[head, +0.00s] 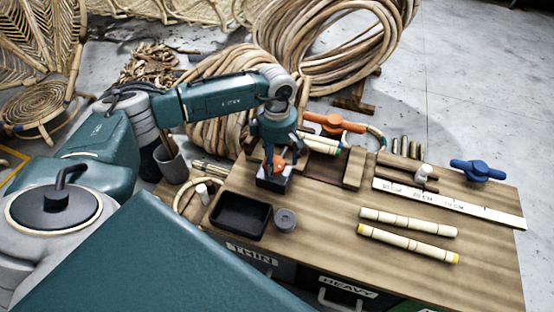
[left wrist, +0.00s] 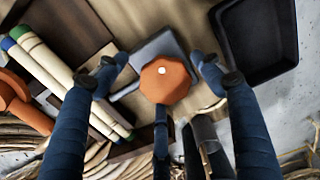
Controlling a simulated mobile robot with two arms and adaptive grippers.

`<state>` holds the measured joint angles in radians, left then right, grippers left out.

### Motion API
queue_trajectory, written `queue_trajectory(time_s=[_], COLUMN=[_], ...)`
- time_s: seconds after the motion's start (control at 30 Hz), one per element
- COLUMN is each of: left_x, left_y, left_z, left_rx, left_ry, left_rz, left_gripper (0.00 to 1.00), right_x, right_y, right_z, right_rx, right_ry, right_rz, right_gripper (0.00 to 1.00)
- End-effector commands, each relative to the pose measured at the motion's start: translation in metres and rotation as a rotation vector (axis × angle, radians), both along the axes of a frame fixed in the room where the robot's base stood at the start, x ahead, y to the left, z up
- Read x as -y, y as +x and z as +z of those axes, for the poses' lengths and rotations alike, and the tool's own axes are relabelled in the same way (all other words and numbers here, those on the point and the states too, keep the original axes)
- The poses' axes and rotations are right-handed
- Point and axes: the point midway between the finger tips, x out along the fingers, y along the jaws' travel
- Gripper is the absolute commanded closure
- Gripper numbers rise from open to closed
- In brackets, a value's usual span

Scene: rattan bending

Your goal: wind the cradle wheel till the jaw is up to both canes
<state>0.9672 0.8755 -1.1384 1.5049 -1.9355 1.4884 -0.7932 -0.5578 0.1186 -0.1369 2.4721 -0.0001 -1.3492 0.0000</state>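An orange faceted wheel (left wrist: 166,82) with a pale centre dot sits over a dark grey block (left wrist: 152,50). It also shows in the head view (head: 279,162). My left gripper (left wrist: 158,68) is open around the wheel, one finger on each side, with a visible gap to each. In the head view my left gripper (head: 275,152) points down at it. Two pale canes with green and blue ends (left wrist: 52,65) lie left of the wheel in the wrist view. In the head view the canes (head: 323,145) are partly hidden. I cannot make out whether the jaw touches them. My right gripper is out of view.
A black tray (head: 240,216) and a grey round piece (head: 285,220) are on the bench in front. Two loose canes (head: 408,232), a white ruler (head: 450,203) and a blue handle (head: 478,170) lie to the right. An orange handle (head: 335,123) is behind the canes.

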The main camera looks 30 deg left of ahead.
Motion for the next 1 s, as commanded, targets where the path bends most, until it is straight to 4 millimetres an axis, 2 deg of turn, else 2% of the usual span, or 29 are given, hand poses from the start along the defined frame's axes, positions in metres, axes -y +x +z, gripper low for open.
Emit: queue_trajectory(time_s=[0.13,0.27,0.5,0.7,0.83,1.0], left_x=[-0.002,-0.002,-0.001,0.001,0.001,0.001], left_y=[0.0,0.001,0.001,0.001,0.001,0.0], left_z=[0.002,0.018,0.069,0.104,0.116,0.121], left_rx=[-0.002,0.001,0.003,0.003,0.002,0.0], left_ry=[0.004,0.004,0.003,0.001,0.001,0.002], left_rz=[0.003,0.003,0.0,-0.001,-0.001,-0.002], left_gripper=[0.32,0.32,0.32,0.32,0.32,0.32], right_x=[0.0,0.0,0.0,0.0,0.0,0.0], right_y=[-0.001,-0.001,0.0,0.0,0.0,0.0], right_z=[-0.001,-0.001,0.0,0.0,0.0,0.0], right_rx=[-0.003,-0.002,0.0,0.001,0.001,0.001], right_ry=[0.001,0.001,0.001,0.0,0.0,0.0], right_rz=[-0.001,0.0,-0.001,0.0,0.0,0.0], right_gripper=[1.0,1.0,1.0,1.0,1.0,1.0])
